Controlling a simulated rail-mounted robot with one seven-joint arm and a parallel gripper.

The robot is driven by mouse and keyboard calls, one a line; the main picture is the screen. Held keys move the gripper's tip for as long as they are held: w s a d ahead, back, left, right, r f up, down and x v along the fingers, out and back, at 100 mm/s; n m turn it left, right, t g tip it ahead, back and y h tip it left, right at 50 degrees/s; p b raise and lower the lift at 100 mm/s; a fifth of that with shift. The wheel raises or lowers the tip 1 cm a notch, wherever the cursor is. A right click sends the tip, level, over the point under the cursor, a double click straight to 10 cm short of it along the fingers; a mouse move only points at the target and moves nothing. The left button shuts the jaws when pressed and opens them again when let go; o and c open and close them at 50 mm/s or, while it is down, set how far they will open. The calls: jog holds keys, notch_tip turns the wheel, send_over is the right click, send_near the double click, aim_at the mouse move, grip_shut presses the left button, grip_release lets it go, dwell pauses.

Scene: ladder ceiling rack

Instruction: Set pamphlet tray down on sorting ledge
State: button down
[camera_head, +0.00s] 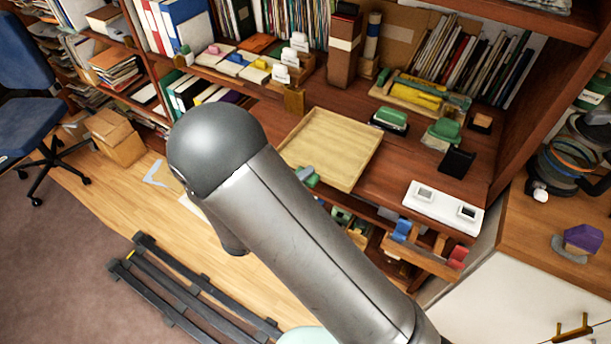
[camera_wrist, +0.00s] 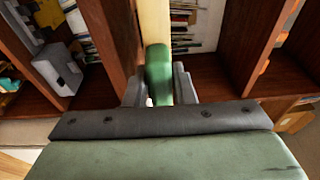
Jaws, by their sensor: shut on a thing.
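The pamphlet tray (camera_head: 333,145) is a shallow, empty, pale wooden tray with low rims. In the head view it is over the brown wooden sorting ledge (camera_head: 400,170), and I cannot tell whether it rests on it. A green handle (camera_wrist: 159,75) is at its near edge. My gripper (camera_head: 307,177) is shut on this handle, a grey finger on either side in the wrist view. Pale wood of the tray shows just beyond the handle there. My arm hides part of the tray's near left side in the head view.
Right of the tray are green-topped stampers (camera_head: 390,120), a black holder (camera_head: 457,161) and a white two-window plate (camera_head: 443,206). Behind it are a brown box file (camera_head: 343,50) and a yellow-topped wooden tray (camera_head: 420,95). Shelves and side panels enclose the ledge.

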jog(key=w, duration=0.1)
jog(key=w+d+f, duration=0.1)
jog(key=w, duration=0.1)
jog(key=w+d+f, duration=0.1)
jog(key=shift+w+d, duration=0.15)
jog(key=shift+d, duration=0.05)
jog(key=shift+w+f+b, duration=0.1)
jog(key=shift+f+b, duration=0.7)
jog(key=shift+f, duration=0.65)
jog(key=c, duration=1.1)
grip_release()
jog(key=b+v, duration=0.3)
jog(key=v, duration=1.4)
jog(key=shift+a, duration=0.2)
